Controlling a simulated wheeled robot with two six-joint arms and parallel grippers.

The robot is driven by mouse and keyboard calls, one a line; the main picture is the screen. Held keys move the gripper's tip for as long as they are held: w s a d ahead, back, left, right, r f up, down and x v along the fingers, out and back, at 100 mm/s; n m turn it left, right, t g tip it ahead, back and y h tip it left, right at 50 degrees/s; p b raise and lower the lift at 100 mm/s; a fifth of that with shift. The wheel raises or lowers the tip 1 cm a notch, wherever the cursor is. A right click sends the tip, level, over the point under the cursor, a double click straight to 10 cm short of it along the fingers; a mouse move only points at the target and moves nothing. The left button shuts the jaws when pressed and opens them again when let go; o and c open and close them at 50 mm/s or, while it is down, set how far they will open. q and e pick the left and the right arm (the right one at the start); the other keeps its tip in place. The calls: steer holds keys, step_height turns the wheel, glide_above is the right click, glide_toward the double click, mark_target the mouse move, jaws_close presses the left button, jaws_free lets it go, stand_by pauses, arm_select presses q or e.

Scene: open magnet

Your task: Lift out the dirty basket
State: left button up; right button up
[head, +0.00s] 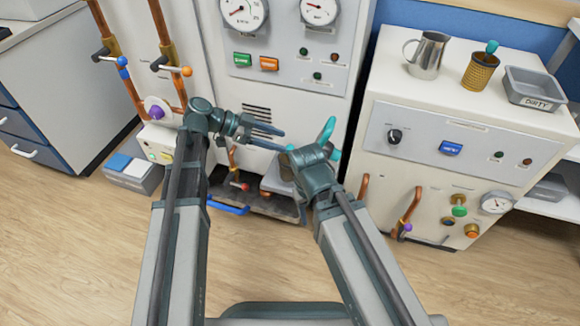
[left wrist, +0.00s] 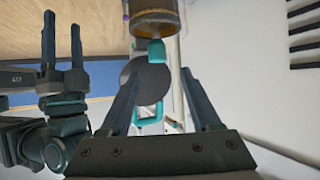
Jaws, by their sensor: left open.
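A brass-coloured basket with a teal knob shows at the top of the left wrist view (left wrist: 157,18). In the head view a brownish body (head: 286,166), mostly hidden by my right gripper, appears to be this basket. My left gripper (head: 280,137) is open and empty, its fingertips close to the teal knob but apart from the basket. My right gripper (head: 328,140) is just right of it; its two fingers stand apart in the left wrist view (left wrist: 62,45). Bright teal parts show at its end in the head view.
A second brass mesh basket (head: 480,74) with a teal knob stands on the right cabinet, between a steel jug (head: 428,55) and a grey tray labelled DIRTY (head: 534,88). The machine with gauges (head: 290,50) rises behind my grippers. Copper pipes (head: 130,80) are at left.

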mark_target(290, 147)
arm_select(q)
steer(key=d+f+b, duration=0.3)
steer(key=shift+d+f, duration=0.1)
steer(key=shift+f, duration=0.15)
steer(key=shift+d+f+b, duration=0.1)
steer(key=shift+d+b, duration=0.2)
steer(key=shift+d, duration=0.05)
jaws_close()
stand_by(1.0)
